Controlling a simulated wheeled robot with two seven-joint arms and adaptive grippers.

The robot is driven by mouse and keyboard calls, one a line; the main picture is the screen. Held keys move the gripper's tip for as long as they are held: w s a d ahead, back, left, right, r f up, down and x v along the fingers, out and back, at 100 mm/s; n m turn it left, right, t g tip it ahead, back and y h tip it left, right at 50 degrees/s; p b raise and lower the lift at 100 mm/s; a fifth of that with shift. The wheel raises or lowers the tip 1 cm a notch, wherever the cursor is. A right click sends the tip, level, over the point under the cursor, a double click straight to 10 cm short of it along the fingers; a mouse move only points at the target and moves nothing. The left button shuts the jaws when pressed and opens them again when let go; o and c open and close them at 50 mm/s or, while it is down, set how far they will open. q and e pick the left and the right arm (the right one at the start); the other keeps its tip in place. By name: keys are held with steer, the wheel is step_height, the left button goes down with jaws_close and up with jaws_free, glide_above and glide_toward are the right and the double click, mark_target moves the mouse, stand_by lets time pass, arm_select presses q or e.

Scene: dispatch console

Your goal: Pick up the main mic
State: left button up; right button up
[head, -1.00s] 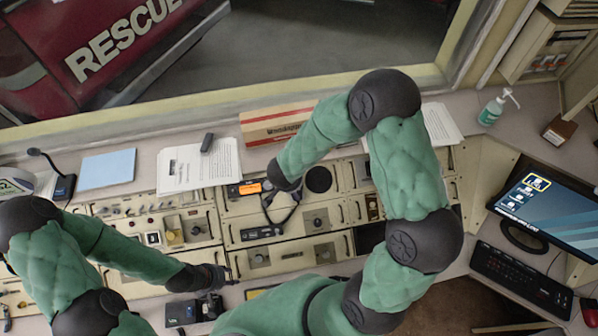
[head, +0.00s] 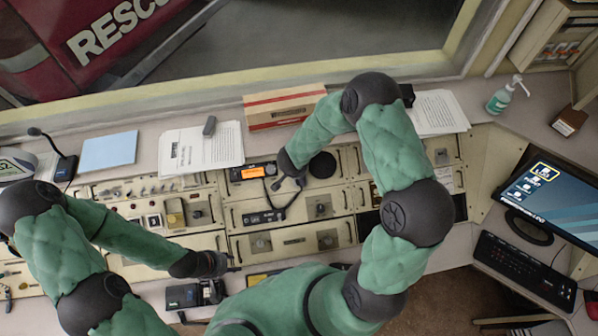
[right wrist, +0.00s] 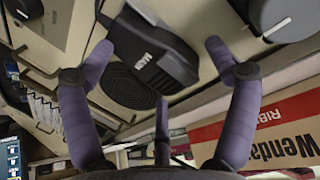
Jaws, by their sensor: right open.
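The main mic (right wrist: 150,50) is a black handheld unit with a small white label. In the right wrist view it lies ahead of my right gripper (right wrist: 162,75), between the spread fingers, with no clear contact. In the head view my right gripper (head: 291,182) is over the console beside the orange-lit radio (head: 247,173), and it largely hides the mic. My left gripper (head: 222,264) hangs over the front edge of the console, away from the mic; its fingers are too small and dark to read.
A round black speaker (head: 322,165) is just right of my right gripper. A small black radio (head: 195,294) sits near my left gripper. A monitor (head: 548,197) stands at right.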

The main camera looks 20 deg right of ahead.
steer(key=shift+s, duration=0.1)
steer(key=c, duration=1.2)
steer(key=shift+r, duration=0.1)
steer(key=shift+c, duration=0.2)
